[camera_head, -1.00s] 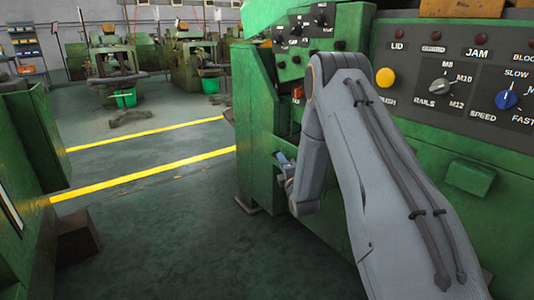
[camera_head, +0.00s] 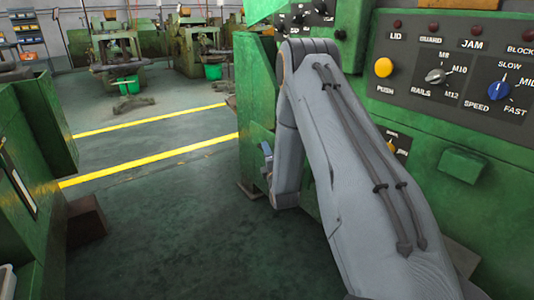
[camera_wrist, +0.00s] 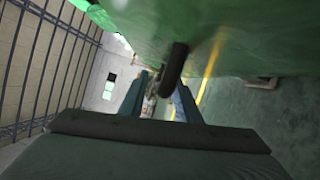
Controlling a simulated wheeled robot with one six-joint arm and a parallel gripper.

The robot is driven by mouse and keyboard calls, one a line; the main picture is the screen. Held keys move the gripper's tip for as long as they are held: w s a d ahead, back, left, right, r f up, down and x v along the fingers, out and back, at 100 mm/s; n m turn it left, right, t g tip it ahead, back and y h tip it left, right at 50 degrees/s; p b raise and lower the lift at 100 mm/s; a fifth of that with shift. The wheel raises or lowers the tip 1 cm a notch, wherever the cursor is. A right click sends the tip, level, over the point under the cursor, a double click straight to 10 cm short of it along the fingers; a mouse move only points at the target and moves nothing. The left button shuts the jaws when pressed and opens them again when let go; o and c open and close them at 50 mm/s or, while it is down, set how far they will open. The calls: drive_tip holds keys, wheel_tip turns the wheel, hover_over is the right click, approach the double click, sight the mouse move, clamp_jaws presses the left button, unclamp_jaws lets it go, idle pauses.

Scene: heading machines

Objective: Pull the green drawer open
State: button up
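The green drawer front (camera_wrist: 225,45) fills the top of the wrist view as a smooth green surface. A dark handle (camera_wrist: 174,68) stands out from it. My gripper (camera_wrist: 163,103) has its two blue-grey fingers apart, and the handle's lower end lies between them in the picture, nearer the right finger. I cannot tell whether the fingers touch it. In the head view my gripper (camera_head: 266,155) is small and partly hidden by my forearm, beside the green machine's left side. The handle is hidden there, and how far the drawer is out cannot be told.
A control panel (camera_head: 460,70) with knobs and a yellow button is on the machine at right. A green cabinet (camera_head: 45,130) stands at left. Between them the dark floor (camera_head: 190,230) is clear, with yellow lines (camera_head: 150,160). Other machines (camera_head: 120,55) stand behind.

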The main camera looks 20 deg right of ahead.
drive_tip(key=shift+d, duration=0.1)
drive_tip(key=s+a+p, duration=0.1)
drive_tip(key=s, duration=0.6)
drive_tip(key=shift+s+a+f, duration=0.15)
drive_tip(key=shift+s+f, duration=0.15)
drive_tip(key=shift+s, duration=0.1)
